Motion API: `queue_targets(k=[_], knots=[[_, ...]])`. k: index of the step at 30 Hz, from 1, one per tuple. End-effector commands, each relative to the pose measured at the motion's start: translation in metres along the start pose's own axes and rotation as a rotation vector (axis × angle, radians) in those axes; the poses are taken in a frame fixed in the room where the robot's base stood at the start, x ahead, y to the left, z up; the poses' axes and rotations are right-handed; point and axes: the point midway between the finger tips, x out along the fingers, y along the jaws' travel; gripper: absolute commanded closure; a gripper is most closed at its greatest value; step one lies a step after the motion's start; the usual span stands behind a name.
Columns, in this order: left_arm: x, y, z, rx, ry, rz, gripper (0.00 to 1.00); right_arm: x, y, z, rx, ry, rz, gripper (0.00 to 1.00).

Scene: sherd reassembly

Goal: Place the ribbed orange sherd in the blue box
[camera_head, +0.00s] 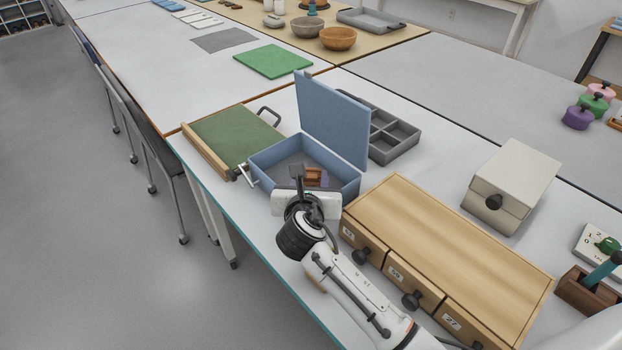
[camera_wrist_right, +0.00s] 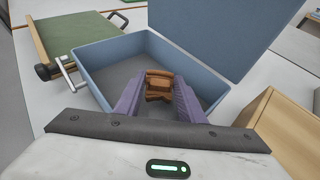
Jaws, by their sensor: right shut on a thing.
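The blue box (camera_head: 262,173) stands with its lid (camera_head: 333,120) raised, in the middle of the table; in the right wrist view its wall (camera_wrist_right: 95,88) surrounds an empty grey floor. My right gripper (camera_head: 312,181) is over the box opening. In the right wrist view its purple fingers are shut on the ribbed orange sherd (camera_wrist_right: 158,84), which shows brown-orange with ridges. The sherd also shows in the head view (camera_head: 313,176), partly hidden by the gripper. I cannot tell whether it touches the box floor. My left gripper is not in view.
A wooden drawer cabinet (camera_head: 450,260) stands right of the box. A green-topped board (camera_head: 235,135) lies to its left and a grey divided tray (camera_head: 390,140) behind the lid. A beige box with a black knob (camera_head: 512,180) stands farther right.

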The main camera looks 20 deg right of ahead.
Motion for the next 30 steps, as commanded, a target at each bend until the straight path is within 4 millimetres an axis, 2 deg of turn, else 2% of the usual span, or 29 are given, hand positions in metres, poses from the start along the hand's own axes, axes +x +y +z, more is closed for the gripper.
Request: queue_targets(k=[17, 18, 21, 30], knots=[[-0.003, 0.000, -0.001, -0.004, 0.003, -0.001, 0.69, 0.005, 0.000, -0.012, 0.000, 0.002, 0.000, 0.87], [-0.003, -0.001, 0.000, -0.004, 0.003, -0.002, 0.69, 0.005, -0.001, -0.013, 0.000, 0.004, 0.000, 0.63], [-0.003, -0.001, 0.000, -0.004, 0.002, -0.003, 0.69, 0.005, -0.001, -0.014, 0.000, 0.006, -0.002, 0.46], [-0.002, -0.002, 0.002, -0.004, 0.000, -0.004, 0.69, 0.004, -0.003, -0.016, -0.002, 0.014, -0.006, 0.45]])
